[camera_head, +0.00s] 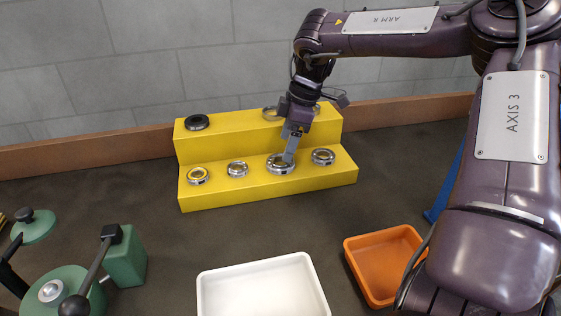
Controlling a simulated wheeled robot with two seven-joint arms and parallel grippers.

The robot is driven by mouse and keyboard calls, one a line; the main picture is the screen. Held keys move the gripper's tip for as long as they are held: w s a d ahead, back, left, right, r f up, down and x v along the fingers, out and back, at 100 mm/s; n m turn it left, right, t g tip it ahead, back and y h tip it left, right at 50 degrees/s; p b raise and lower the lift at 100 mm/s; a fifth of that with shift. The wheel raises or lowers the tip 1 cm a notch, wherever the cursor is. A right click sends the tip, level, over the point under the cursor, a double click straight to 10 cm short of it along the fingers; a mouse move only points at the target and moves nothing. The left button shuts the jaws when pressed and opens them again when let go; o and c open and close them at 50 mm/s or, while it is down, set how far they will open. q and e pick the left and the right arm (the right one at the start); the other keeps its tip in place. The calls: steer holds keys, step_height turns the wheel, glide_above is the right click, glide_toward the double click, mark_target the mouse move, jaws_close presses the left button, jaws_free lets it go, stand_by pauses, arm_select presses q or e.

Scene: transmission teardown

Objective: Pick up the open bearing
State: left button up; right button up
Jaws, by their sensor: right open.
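Several ring-shaped bearings sit on a yellow stepped stand (220,200). On the lower step, from left to right, are a bearing with a yellow ring inside (197,177), a small silver bearing (237,170), a larger silver bearing (276,168) and another silver bearing (323,157). I cannot tell for sure which is the open bearing. My right gripper (289,157) points down at the larger silver bearing, its fingers open at the ring and partly covering it. Contact is not clear. My left gripper is out of view.
A white tray (205,290) and an orange tray (352,262) stand in front. Green fixtures (125,262) with a lever are at left. Dark table between is clear.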

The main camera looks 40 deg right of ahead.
mark_target(272, 168)
steer(key=x, duration=0.5)
steer(key=shift+r, duration=0.1)
steer(key=shift+s, duration=0.1)
steer(key=c, duration=1)
